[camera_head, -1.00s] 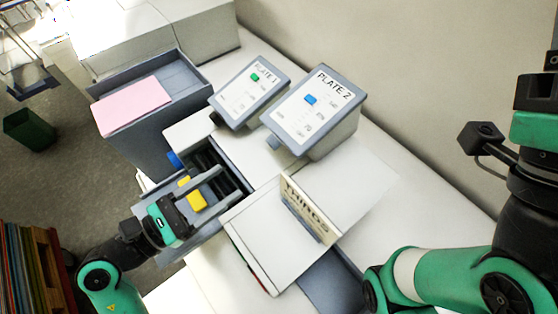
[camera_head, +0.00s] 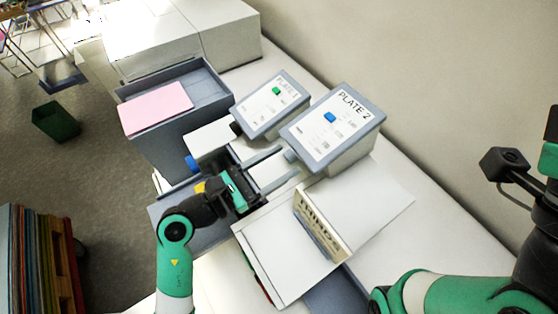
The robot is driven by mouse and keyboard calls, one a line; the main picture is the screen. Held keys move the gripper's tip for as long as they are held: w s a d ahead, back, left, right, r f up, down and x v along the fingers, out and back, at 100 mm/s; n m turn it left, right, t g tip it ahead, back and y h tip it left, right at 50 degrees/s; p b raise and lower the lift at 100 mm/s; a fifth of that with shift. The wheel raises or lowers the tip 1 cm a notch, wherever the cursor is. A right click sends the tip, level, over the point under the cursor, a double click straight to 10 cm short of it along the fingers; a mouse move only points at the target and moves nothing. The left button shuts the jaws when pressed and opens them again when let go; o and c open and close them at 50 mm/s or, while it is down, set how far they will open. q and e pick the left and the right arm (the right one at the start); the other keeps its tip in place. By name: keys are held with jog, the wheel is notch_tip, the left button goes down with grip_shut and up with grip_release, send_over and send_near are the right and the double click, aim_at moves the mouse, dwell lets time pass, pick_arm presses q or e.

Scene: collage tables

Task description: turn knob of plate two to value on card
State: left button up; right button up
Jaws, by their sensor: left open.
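The plate 2 box (camera_head: 350,130) has a sloped white face with printed values and a blue marker (camera_head: 330,117) near its middle. Its grey knob (camera_head: 291,155) sticks out at the lower left edge. My left gripper (camera_head: 288,164) is open, with its two long grey fingers pointing at this knob. The fingertips are close to the knob; I cannot tell whether they touch it. An upright cream card (camera_head: 320,226) with dark lettering stands on the white surface below; its text is too oblique to read fully. My right gripper is out of view; only its arm shows.
The plate 1 box (camera_head: 270,105) with a green marker and dark knob (camera_head: 236,129) stands just left of plate 2. A grey bin (camera_head: 165,140) with a pink sheet (camera_head: 156,108) stands further left. The white table right of the card is clear.

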pick_arm(q)
grip_shut()
jog(key=shift+r, duration=0.1)
dwell(0.4)
